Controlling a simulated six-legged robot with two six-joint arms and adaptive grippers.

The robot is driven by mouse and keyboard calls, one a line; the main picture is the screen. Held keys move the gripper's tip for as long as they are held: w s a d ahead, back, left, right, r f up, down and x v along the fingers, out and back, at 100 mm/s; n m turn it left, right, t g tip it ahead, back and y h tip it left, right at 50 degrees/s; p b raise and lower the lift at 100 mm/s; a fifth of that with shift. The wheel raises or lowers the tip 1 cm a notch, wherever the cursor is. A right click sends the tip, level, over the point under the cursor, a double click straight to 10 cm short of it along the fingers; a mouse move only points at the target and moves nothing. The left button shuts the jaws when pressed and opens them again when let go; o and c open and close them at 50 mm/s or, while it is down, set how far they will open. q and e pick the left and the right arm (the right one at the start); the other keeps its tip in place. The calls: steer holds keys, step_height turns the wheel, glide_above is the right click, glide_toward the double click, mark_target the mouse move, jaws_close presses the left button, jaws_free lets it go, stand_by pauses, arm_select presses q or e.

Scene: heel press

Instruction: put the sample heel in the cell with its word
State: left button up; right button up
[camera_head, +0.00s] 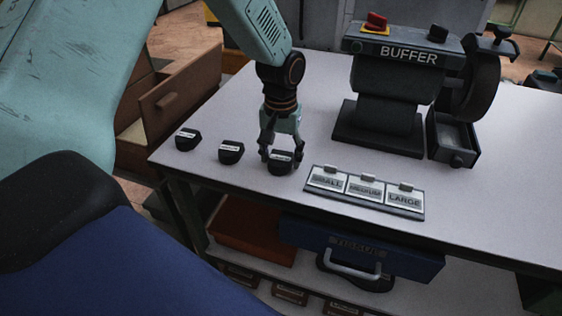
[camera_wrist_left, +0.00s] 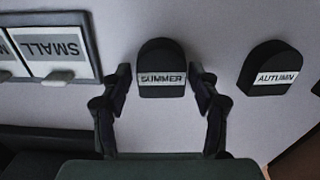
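Three black heels with white labels stand in a row on the white bench. The right-hand heel (camera_head: 281,168) reads SUMMER in the left wrist view (camera_wrist_left: 161,55). The middle heel (camera_head: 231,153) appears to be the AUTUMN one (camera_wrist_left: 270,72) there. The left-hand heel's (camera_head: 187,141) label is too small to read. My left gripper (camera_head: 280,156) is low, its open fingers either side of the SUMMER heel, with slim gaps showing in the wrist view (camera_wrist_left: 160,82). The cell tray (camera_head: 365,203) has cells marked SMALL, MEDIUM and LARGE. My right gripper is out of view.
A dark machine marked BUFFER (camera_head: 390,95) stands at the back right, with a wheel and a small open box (camera_head: 455,140). A blue drawer (camera_head: 360,250) with a handle is under the bench's front edge. The bench's right side is clear.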

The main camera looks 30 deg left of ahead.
arm_select(q)
steer(key=shift+s+a, duration=0.1)
steer(key=shift+a, duration=0.1)
steer(key=shift+c, duration=1.4)
steer(key=shift+d, duration=0.25)
steer(key=c, duration=0.6)
steer(key=shift+a, duration=0.1)
steer(key=shift+c, duration=0.2)
